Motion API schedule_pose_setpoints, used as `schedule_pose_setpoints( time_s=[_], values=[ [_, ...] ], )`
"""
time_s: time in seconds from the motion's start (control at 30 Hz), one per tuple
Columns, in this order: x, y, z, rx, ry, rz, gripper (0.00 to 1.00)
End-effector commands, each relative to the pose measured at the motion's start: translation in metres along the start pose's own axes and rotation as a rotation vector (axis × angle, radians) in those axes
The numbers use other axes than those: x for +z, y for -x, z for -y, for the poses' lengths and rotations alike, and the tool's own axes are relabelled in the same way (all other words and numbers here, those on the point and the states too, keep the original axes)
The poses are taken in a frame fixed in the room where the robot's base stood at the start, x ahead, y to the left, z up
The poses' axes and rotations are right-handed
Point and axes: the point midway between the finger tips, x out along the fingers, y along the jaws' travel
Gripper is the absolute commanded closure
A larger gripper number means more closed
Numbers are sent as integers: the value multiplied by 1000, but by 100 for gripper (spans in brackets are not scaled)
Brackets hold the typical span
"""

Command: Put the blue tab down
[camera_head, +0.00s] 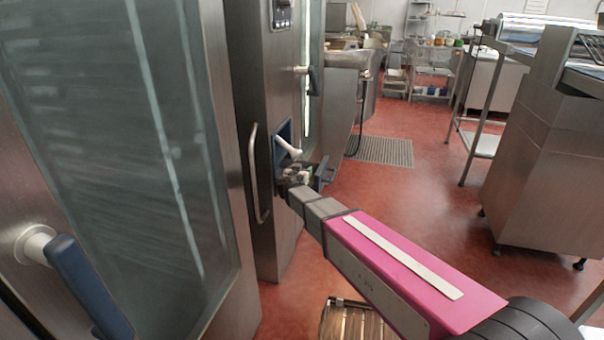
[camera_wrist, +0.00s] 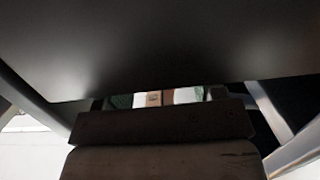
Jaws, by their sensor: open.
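A blue tab or plate (camera_head: 283,132) with a pale rod (camera_head: 289,148) in front of it is on the side of the steel cabinet, at the centre of the head view. My gripper (camera_head: 304,172) is just below and to the right of it. The jaws are open and I see nothing held. I cannot tell whether the gripper touches the tab. In the wrist view a large dark surface (camera_wrist: 160,50) fills the upper part, and a dark block (camera_wrist: 165,125) covers the lower middle. The tab cannot be made out there.
A glass door (camera_head: 120,130) with a blue handle (camera_head: 85,285) is close on the left. A vertical steel handle (camera_head: 256,172) is left of the gripper. Another blue handle (camera_head: 314,80) is above. A steel unit (camera_head: 545,165) stands right. Red floor (camera_head: 400,210) is clear between.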

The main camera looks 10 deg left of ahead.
Motion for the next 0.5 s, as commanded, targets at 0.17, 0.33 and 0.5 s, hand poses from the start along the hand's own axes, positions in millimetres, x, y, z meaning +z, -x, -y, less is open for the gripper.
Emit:
schedule_pose_setpoints(
  time_s=[0.17,0.33,0.5],
  values=[
    [0,43,-2,-2,-1,0,37],
    [0,77,-2,-2,-1,-1,37],
    [0,102,-2,-1,-1,-1,37]
  ],
)
